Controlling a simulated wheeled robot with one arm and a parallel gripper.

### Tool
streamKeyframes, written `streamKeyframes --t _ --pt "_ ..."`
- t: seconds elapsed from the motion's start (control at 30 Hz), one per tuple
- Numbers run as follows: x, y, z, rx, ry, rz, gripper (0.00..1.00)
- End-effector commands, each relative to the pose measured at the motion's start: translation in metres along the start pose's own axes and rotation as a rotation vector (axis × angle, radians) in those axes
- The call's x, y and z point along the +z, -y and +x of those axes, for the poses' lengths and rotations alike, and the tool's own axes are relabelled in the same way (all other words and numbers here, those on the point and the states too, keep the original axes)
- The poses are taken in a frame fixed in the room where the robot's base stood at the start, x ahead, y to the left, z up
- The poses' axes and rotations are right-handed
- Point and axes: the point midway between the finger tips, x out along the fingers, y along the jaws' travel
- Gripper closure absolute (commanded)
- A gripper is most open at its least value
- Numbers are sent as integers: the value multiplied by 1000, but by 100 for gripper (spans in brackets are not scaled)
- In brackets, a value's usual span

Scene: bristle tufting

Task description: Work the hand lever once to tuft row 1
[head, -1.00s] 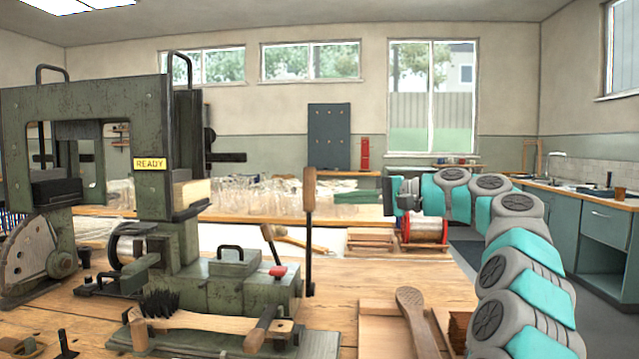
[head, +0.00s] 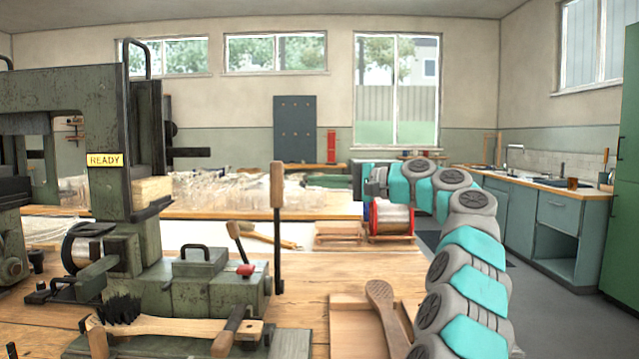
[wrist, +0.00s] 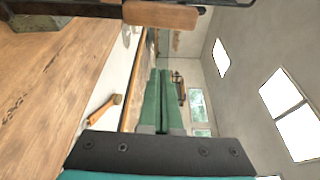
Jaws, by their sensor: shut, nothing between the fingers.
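The hand lever is an upright dark rod with a long wooden handle (head: 277,185), standing at the right end of the green tufting machine (head: 122,150). In the wrist view the wooden handle (wrist: 160,15) lies across the top, ahead of the fingertips and apart from them. My gripper (head: 368,185) is to the right of the handle in the head view, near handle height. Its green fingers (wrist: 155,75) are shut together and empty in the wrist view. A yellow READY sign (head: 104,160) shows on the machine. A wooden brush body (head: 170,325) with a dark tuft lies at its front.
A shorter wooden-handled lever (head: 235,240) and a red knob (head: 246,270) sit left of the hand lever. A wooden tray (head: 350,315) holds a paddle-shaped brush back (head: 385,310). The space between handle and gripper looks clear.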

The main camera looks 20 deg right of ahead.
Motion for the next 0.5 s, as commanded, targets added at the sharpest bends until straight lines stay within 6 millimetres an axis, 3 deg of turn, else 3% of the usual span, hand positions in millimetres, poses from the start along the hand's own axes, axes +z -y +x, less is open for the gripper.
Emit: streamKeyframes --t 0.1,0.4,0.5 --pt "0 -2 24 3 4 1 100" --pt "1 0 71 2 3 0 100" --pt "3 1 70 -2 2 2 100"
